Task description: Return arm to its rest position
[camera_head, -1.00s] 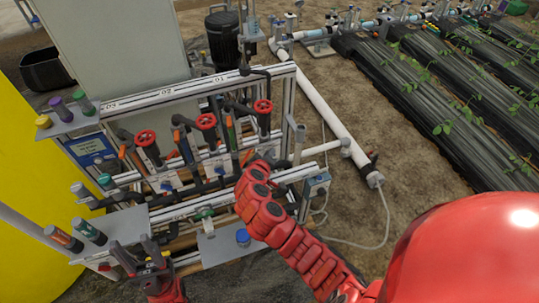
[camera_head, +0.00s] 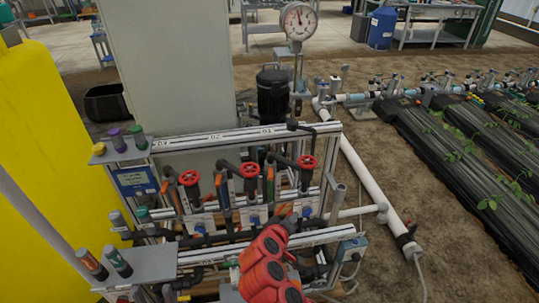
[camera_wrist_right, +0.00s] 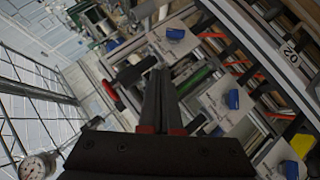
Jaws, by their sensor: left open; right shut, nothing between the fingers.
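My right arm (camera_head: 266,264) is red and reaches up from the bottom middle of the head view. Its dark gripper (camera_head: 288,222) is in front of the skid's lower rail; its exact distance from the rail is unclear. In the right wrist view its two dark fingers (camera_wrist_right: 161,98) lie together with nothing between them. Valve parts and blue knobs show beyond them. My left gripper (camera_head: 152,294) is at the bottom edge of the head view, below the grey shelf, mostly cut off, with its fingers apart.
The skid frame (camera_head: 235,136) carries several red handwheels (camera_head: 249,170). A gauge (camera_head: 299,20) stands behind it. Capped bottles (camera_head: 118,262) stand on the shelf (camera_head: 160,262) at left. A yellow tank (camera_head: 50,130) is far left. A white pipe (camera_head: 372,185) and open soil lie right.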

